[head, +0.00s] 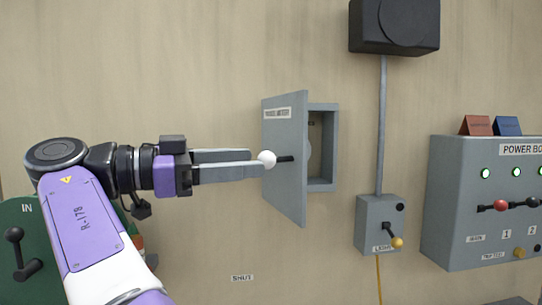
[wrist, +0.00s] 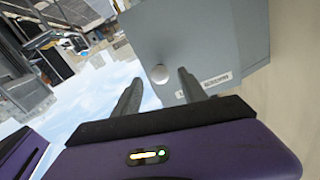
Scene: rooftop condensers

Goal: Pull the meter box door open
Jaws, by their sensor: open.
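The grey meter box door (head: 284,130) stands part open, swung out from the wall, with its front face turned to the left. The grey box (head: 322,187) shows behind it on the right, its inside partly hidden by the door. A white round knob (head: 267,157) on a dark stem stands out from the door; the knob also shows in the wrist view (wrist: 159,74). My gripper (head: 260,162) is open, with its fingertips at the knob, one on each side of it. In the wrist view a gap shows between the knob and each finger.
A grey switch box (head: 370,225) with a yellow-tipped lever and a vertical conduit (head: 382,120) stand right of the meter box. A power box (head: 455,190) with lamps and levers is farther right. A green panel (head: 20,225) is at lower left. The wall below the door is mostly bare.

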